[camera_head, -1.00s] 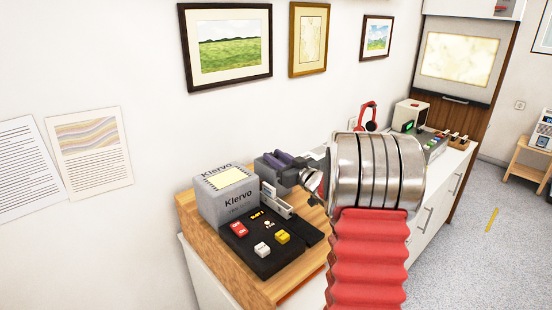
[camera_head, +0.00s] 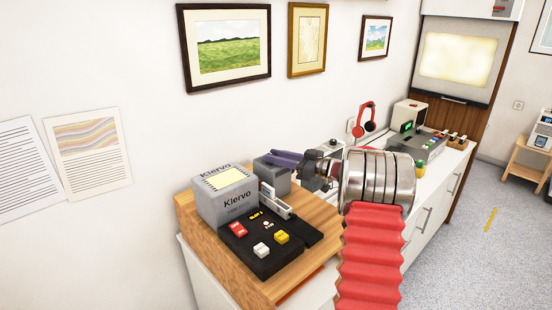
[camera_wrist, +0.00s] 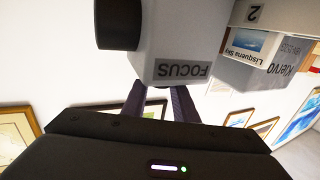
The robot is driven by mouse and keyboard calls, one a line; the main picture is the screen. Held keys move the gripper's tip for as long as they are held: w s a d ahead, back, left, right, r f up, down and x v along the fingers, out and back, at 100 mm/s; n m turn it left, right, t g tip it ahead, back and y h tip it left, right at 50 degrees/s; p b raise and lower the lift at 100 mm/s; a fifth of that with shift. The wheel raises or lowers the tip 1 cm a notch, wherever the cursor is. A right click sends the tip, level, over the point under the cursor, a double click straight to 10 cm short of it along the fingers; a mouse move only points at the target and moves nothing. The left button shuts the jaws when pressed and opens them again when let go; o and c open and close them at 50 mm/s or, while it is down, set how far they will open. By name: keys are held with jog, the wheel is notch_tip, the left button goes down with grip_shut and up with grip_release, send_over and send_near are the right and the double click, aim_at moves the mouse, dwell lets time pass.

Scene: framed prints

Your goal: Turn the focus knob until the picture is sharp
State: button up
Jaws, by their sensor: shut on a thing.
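My gripper (camera_head: 279,158) reaches left with its purple fingers over a grey box (camera_head: 273,180) on the wooden top. In the wrist view, this box carries an upside-down FOCUS label (camera_wrist: 182,70), and a black cylinder (camera_wrist: 119,24) sticks out at its side. The dark fingers (camera_wrist: 155,102) run in behind the labelled face. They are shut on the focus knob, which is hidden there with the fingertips. The picture on the screen (camera_head: 459,60) at the back right is a pale yellow blur with no clear shapes.
The Klervo box (camera_head: 225,196) stands left of the grey box, and a black panel with coloured buttons (camera_head: 262,246) lies in front. Red headphones (camera_head: 364,122) and a grey device (camera_head: 418,144) are along the counter at right. Framed prints (camera_head: 226,47) hang above.

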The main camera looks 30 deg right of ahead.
jog(key=shift+w+d+n+g+y, duration=0.1)
jog(key=shift+d+n+g+y, duration=0.05)
jog(key=shift+n+g+y, duration=0.8)
jog(key=shift+w+d+n+g+y, duration=0.1)
jog(key=shift+n+g+y, duration=0.65)
jog(key=shift+y, duration=0.4)
jog(key=shift+n+g+y, duration=0.5)
jog(key=shift+g, duration=0.1)
jog(key=o, duration=1)
jog(key=shift+d, duration=0.1)
jog(key=v, duration=1.3)
jog(key=shift+s+d, duration=0.15)
jog(key=shift+s, duration=0.1)
